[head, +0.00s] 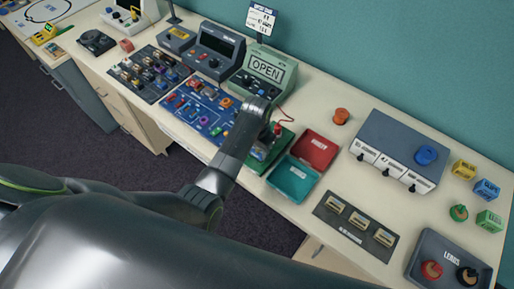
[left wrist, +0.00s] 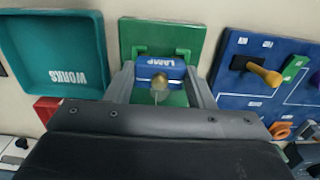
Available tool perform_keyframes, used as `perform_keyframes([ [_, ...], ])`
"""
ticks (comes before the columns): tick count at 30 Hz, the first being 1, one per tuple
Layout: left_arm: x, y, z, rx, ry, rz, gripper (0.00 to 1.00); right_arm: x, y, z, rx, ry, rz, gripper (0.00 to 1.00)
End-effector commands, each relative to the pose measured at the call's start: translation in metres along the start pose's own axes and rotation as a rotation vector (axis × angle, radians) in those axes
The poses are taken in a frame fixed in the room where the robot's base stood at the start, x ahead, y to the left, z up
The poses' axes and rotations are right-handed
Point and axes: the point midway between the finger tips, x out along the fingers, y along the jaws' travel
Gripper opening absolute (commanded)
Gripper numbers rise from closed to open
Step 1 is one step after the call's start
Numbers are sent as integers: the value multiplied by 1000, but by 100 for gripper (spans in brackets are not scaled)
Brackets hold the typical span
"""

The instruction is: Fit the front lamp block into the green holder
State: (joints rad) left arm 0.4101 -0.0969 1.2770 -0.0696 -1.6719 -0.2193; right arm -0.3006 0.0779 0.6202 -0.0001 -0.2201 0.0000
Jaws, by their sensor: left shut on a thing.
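A blue block marked LAMP (left wrist: 150,72), with a small brass-coloured bulb on it, is between the two fingers of my left gripper (left wrist: 160,88) in the left wrist view. The gripper is shut on it. The green holder (left wrist: 160,33) is a green board with raised green brackets right by the block's far edge. I cannot tell whether the block is seated or just above the board. In the head view my left gripper (head: 264,140) reaches down over the green holder (head: 283,139) and hides much of it. My right gripper is not in view.
A teal WORKS tray (head: 293,180) and a red tray (head: 315,150) lie right of the holder. A blue circuit board (head: 200,122) lies to its left. An OPEN tester (head: 263,70) stands behind. A dark tray of parts (head: 150,75) is farther left.

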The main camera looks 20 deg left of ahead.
Motion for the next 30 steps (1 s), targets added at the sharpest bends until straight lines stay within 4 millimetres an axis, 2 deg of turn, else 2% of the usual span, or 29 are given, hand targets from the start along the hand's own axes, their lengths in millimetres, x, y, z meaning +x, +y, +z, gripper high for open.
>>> perform_keyframes([
  [27,11,0,0,0,0,0,26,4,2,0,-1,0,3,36],
  [28,11,0,0,0,1,0,50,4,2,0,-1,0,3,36],
  [30,11,0,0,0,1,0,59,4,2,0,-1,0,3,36],
])
